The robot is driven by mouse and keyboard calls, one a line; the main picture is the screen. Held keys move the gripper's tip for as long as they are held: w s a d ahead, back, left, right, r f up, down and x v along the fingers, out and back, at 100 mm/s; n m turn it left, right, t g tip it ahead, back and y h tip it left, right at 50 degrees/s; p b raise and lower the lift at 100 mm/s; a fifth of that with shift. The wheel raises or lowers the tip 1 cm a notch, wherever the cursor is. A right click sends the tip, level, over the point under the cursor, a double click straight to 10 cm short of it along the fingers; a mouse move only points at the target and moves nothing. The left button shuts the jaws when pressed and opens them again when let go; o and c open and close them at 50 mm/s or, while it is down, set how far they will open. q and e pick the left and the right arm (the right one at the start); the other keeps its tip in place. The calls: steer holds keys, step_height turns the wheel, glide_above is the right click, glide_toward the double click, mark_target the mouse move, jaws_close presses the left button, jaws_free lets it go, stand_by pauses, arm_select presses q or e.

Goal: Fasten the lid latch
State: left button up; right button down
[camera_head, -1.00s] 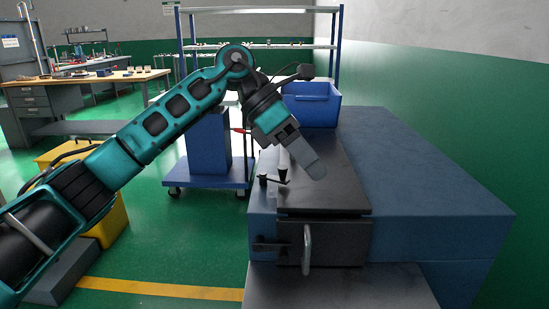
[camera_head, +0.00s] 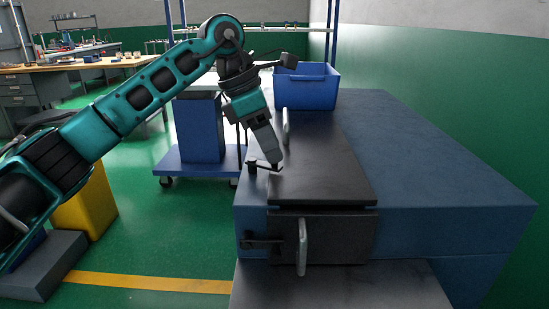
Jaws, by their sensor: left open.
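A dark lid (camera_head: 325,170) lies flat and closed on top of the blue block-shaped housing (camera_head: 430,165). A small dark latch lever (camera_head: 257,165) sits at the lid's left edge. My left gripper (camera_head: 272,160) points down over that edge, its fingertips at or very near the latch lever; contact cannot be told. The gripper is open, with one finger largely hiding the other. A grey upright handle (camera_head: 286,127) stands on the lid behind the gripper. My right gripper is not in view.
A front door (camera_head: 340,238) with a vertical handle (camera_head: 302,245) and a second latch (camera_head: 262,240) is below the lid. A grey ledge (camera_head: 400,285) juts out in front. A blue bin (camera_head: 306,86) stands behind, and a blue cart (camera_head: 200,170) stands left.

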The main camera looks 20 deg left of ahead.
arm_select(q)
steer(key=shift+x, duration=1.3)
steer(key=shift+c, duration=0.2)
steer(key=c, duration=0.8)
steer(key=shift+o, duration=0.2)
steer(key=shift+w+r+n+t+p, duration=0.15)
steer(key=shift+w+n+t+p, duration=0.35)
steer(key=shift+n, duration=0.7)
steer(key=shift+w+a+n+t+y+p, duration=0.15)
steer(key=shift+w+n+y+p, duration=0.15)
steer(key=shift+n, duration=0.45)
steer(key=shift+w+n+t+y+p, duration=0.2)
steer(key=shift+w+n+y, duration=0.15)
steer(key=shift+n, duration=0.4)
